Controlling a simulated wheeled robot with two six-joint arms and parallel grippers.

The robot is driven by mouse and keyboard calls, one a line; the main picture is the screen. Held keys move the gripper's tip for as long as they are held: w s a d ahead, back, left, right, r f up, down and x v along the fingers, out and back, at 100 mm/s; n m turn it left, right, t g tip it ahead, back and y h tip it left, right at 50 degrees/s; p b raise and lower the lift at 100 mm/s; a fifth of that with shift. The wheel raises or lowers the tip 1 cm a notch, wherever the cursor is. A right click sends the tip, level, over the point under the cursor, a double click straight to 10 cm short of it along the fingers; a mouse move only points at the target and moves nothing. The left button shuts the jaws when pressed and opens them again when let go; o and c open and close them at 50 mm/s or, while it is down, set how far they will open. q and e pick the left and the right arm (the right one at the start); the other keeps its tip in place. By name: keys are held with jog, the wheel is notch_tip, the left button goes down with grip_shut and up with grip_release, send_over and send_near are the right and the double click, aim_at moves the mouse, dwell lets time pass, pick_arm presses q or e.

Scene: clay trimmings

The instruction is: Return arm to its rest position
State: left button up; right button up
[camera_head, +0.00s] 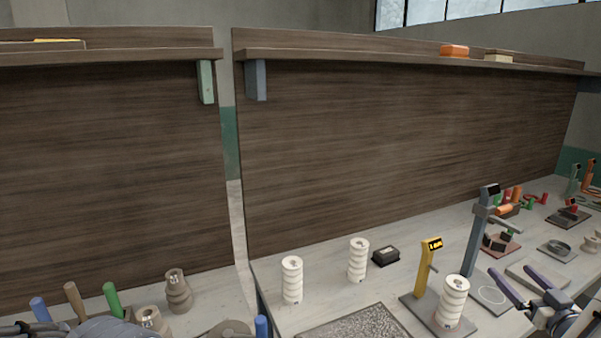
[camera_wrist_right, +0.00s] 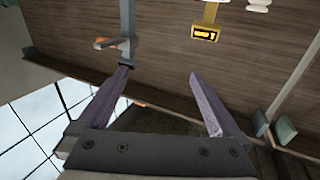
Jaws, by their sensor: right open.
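My right gripper (camera_head: 510,271) is at the lower right in the head view, above the bench, with its two purple fingers spread apart. In the right wrist view the right gripper (camera_wrist_right: 160,72) is also open, with nothing between its fingers. That view is upside down and shows the wooden back panel (camera_wrist_right: 75,45) and windows (camera_wrist_right: 35,130). No left gripper fingers can be made out in the head view; a grey shape at the bottom left may be part of my left arm.
A yellow gauge (camera_head: 422,272) with a ribbed white stack (camera_head: 452,301) on its base stands left of my right gripper. A grey post stand (camera_head: 477,235) is close behind it. Two more white stacks (camera_head: 292,280) (camera_head: 358,260) and a black box (camera_head: 386,256) stand further left. A shelf (camera_head: 350,54) runs above.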

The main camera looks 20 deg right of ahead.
jog(key=w+a+f+n+y+p, duration=0.2)
jog(key=w+a+n+y, duration=0.1)
jog(key=a, duration=0.8)
jog(key=w+a+f+n+y+p, duration=0.2)
jog(key=a+y, duration=0.4)
jog(key=a, duration=0.6)
jog(key=w+a+f+n+g+y+p, duration=0.1)
jog(key=w+a, duration=0.5)
jog(key=a, duration=0.6)
jog(key=f+n+y+p, duration=0.1)
jog(key=n+y+p, duration=0.1)
jog(key=n+y, duration=0.1)
jog(key=shift+w+a+f+y, duration=0.25)
jog(key=shift+f+y, duration=0.1)
jog(key=shift+y, duration=0.05)
